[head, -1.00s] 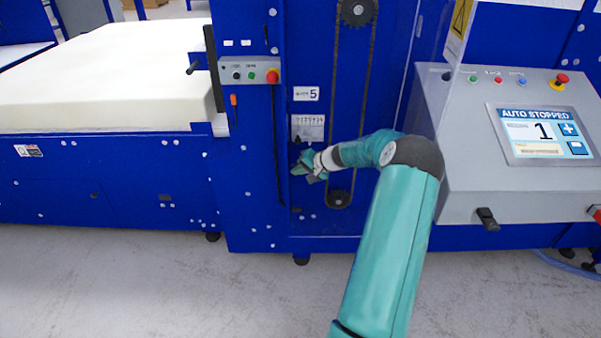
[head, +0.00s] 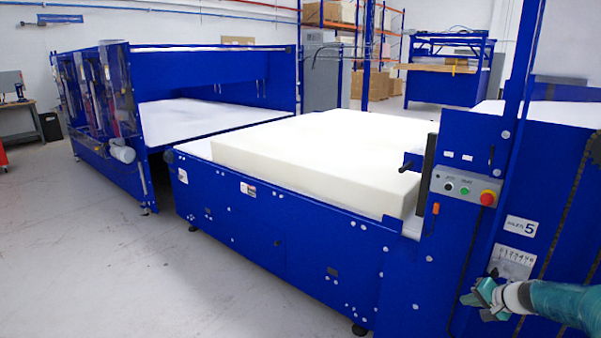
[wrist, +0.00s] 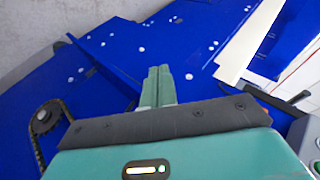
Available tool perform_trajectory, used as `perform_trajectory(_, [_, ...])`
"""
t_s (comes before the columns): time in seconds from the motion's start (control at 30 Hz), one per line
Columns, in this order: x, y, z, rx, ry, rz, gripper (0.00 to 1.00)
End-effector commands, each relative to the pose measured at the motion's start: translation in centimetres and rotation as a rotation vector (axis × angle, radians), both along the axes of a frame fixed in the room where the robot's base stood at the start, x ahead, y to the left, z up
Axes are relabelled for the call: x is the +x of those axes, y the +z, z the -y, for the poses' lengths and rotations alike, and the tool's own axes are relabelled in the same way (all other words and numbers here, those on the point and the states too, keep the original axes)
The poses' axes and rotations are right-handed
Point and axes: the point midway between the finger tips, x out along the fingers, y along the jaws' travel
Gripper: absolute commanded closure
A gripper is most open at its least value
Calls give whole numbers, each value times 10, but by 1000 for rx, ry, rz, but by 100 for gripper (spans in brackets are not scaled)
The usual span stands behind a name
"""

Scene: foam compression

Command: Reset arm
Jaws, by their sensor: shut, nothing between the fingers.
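My gripper (head: 484,297) is at the lower right of the head view, at the end of my teal arm, in front of the blue machine's front panel (head: 452,245). In the wrist view my gripper (wrist: 158,78) shows its two teal fingers side by side and closed, with nothing between them. Beyond the fingers is the blue panel with white bolts. Most of my arm is out of the head view.
A white foam block (head: 320,160) lies on the blue conveyor table (head: 280,235). A control strip (head: 462,188) with a red button is above my gripper. A chain sprocket (wrist: 45,117) shows in the wrist view. The floor (head: 110,260) at left is clear.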

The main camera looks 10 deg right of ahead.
Motion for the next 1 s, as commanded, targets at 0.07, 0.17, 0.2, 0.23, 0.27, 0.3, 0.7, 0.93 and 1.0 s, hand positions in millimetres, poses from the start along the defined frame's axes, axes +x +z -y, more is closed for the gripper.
perform_trajectory(0.07, [7,25,-40,-52,80,-36,100])
perform_trajectory(0.17, [8,51,-88,-117,167,-86,100])
perform_trajectory(0.2, [6,61,-107,-144,201,-104,100])
perform_trajectory(0.23, [4,68,-121,-162,223,-118,100])
perform_trajectory(0.27, [2,75,-135,-181,246,-131,100])
perform_trajectory(0.3, [-1,85,-152,-207,275,-147,100])
perform_trajectory(0.7, [-77,169,-298,-466,481,-252,100])
perform_trajectory(0.93, [-143,202,-356,-594,551,-260,100])
perform_trajectory(1.0, [-166,208,-370,-626,569,-256,100])
